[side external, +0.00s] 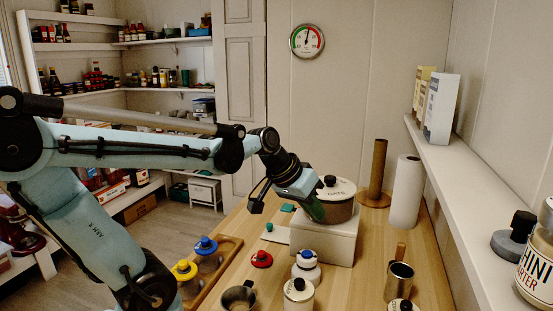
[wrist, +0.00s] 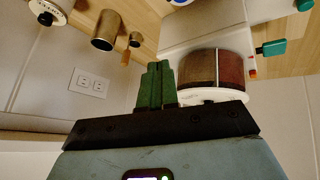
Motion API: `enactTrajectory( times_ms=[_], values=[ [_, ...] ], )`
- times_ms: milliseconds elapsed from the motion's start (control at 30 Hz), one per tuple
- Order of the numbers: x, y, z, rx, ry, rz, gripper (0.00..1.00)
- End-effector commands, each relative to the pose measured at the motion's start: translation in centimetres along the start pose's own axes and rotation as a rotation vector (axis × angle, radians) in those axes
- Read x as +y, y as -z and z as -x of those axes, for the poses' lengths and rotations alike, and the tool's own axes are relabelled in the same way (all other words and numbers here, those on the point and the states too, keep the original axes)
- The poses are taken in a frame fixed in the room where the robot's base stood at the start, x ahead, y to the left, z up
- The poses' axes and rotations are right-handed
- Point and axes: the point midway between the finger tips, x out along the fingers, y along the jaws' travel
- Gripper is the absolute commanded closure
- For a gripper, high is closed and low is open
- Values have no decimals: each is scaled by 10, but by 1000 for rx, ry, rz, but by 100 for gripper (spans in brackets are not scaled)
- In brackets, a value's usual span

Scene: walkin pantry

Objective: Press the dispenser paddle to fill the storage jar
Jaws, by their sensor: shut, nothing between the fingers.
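The dispenser is a white block (side external: 325,240) with a round, white-lidded pot labelled OATS (side external: 338,208) on top. In the wrist view the pot (wrist: 230,68) appears upside down, brown and dark red. A green tab (side external: 288,207), perhaps the paddle, sticks out left of the block; a green piece also shows beside it in the wrist view (wrist: 272,47). My gripper (side external: 315,211) is in front of the pot's left side. Its green fingers (wrist: 157,68) are together and empty. I cannot tell if they touch the pot. Which jar is the storage jar is unclear.
White jars (side external: 298,291), a metal cup (side external: 399,283), a scoop (side external: 239,296) and a red lid (side external: 261,259) stand in front. A wooden tray (side external: 222,258) holds blue- and yellow-topped jars. A paper roll (side external: 405,192) and a wooden post (side external: 378,170) stand behind right.

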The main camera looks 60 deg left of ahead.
Motion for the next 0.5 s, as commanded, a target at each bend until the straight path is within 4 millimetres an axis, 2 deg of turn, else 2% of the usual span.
enactTrajectory(
  times_ms=[33, 200, 333, 500],
  values=[
    [-16, 15, 1, 9, -3, 54, 100],
    [-62, 53, 3, 45, -36, 193, 100],
    [-100, 76, 7, 83, -60, 282, 100],
    [-142, 94, 13, 132, -84, 364, 100]
  ],
)
